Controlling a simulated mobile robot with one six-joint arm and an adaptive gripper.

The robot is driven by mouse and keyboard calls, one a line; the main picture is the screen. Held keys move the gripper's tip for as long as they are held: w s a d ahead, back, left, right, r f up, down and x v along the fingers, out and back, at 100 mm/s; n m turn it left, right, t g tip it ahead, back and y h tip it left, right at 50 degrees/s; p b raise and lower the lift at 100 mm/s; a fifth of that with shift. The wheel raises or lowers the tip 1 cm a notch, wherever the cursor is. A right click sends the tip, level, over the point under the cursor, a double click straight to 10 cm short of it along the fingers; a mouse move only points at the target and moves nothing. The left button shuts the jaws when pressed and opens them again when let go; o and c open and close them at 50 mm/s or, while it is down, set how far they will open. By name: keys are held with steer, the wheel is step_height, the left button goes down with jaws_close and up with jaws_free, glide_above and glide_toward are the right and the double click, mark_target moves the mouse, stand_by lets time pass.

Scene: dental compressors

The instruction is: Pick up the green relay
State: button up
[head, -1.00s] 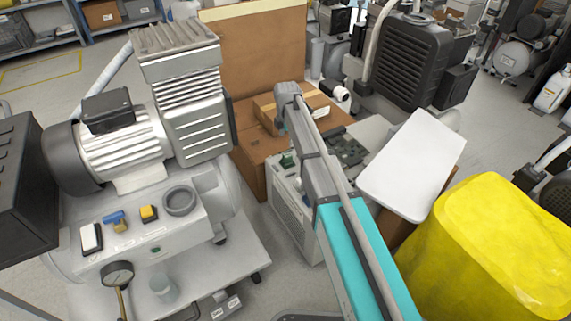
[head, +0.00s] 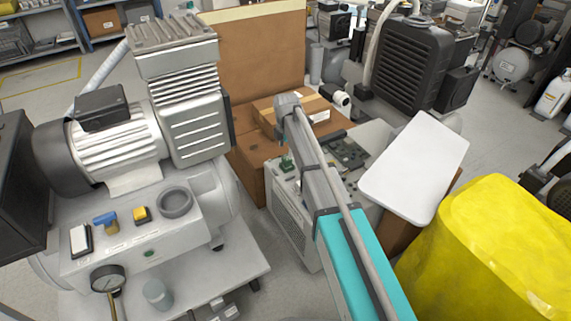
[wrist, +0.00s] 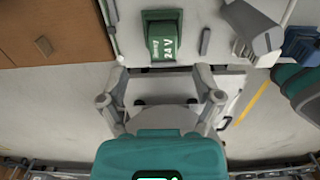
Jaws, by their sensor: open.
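The green relay (wrist: 163,38), a block marked "24 V", lies on a pale panel in the upper middle of the wrist view. In the head view it is a small green block (head: 287,163) on top of the light grey box. My gripper (wrist: 161,76) is open and empty, with its two fingers spread apart. In the wrist picture the relay appears just beyond the fingertips, about midway between them, and no finger touches it. In the head view my arm hides most of the gripper.
A circuit board (head: 347,152) lies right of the relay, behind my arm. A cardboard box (head: 262,112) stands behind it. A white panel (head: 415,165) and a yellow cover (head: 490,245) are at right. A large compressor (head: 190,110) fills the left.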

mark_target(287, 159)
steer(key=shift+f, duration=0.1)
steer(key=shift+s+d+f+b, duration=0.1)
steer(key=shift+f+b, duration=1.15)
steer(key=shift+b, duration=0.05)
steer(key=shift+s+d+f+b, duration=0.1)
steer(key=shift+f+b, duration=1.15)
steer(key=shift+b, duration=0.05)
jaws_close()
steer(key=shift+r, duration=0.2)
step_height(287, 159, up, 10)
steer(key=p, duration=1)
steer(key=shift+f, duration=0.15)
